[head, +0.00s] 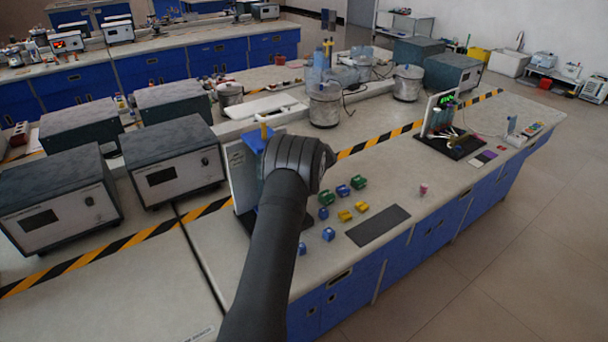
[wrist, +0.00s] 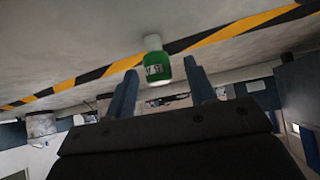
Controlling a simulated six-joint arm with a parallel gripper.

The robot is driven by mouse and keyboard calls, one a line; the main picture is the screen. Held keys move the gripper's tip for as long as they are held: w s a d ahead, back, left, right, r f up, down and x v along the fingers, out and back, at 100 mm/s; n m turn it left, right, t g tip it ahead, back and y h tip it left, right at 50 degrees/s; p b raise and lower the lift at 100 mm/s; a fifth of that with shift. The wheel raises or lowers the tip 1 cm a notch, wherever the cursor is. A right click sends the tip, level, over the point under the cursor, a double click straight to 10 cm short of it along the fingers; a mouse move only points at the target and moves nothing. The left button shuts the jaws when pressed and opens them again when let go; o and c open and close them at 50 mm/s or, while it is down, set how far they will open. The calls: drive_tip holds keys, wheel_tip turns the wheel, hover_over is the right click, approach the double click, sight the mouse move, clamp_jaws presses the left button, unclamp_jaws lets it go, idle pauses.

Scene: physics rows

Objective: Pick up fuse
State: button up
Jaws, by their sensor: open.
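In the wrist view, the two blue fingers of my gripper (wrist: 160,70) stand apart. A small green piece with pale lettering and a white end (wrist: 158,72) shows between the fingertips, with visible gaps on both sides. It may be the fuse, but I cannot tell for sure. In the head view my arm hides most of my gripper and the spot beneath it. A blue part with a yellow rod (head: 264,131) shows beside an upright white panel (head: 241,172), just behind the arm's end.
Several small green, blue and yellow blocks (head: 345,215) lie right of my arm, beside a dark mat (head: 378,226). A small pink piece (head: 423,189) stands farther right. Grey instrument boxes (head: 172,160) are at left. Black-and-yellow tape (head: 375,140) crosses the bench. The right front bench is mostly clear.

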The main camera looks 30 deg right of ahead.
drive_tip(key=shift+x, duration=1.15)
drive_tip(key=shift+c, duration=0.4)
drive_tip(key=c, duration=1)
drive_tip(key=shift+r, duration=0.1)
drive_tip(key=shift+r, duration=0.4)
drive_tip(key=r, duration=0.2)
drive_tip(key=s+r, duration=0.1)
drive_tip(key=r, duration=0.1)
drive_tip(key=shift+d, duration=0.25)
drive_tip(key=s+d+r, duration=0.1)
drive_tip(key=s+r, duration=0.1)
drive_tip(key=s, duration=0.1)
drive_tip(key=s+d+r, duration=0.1)
drive_tip(key=s+r, duration=0.1)
drive_tip(key=s, duration=0.1)
drive_tip(key=s+d+r, duration=0.1)
drive_tip(key=s+r, duration=0.1)
drive_tip(key=s, duration=0.2)
drive_tip(key=shift+d+r, duration=0.1)
drive_tip(key=shift+d, duration=0.05)
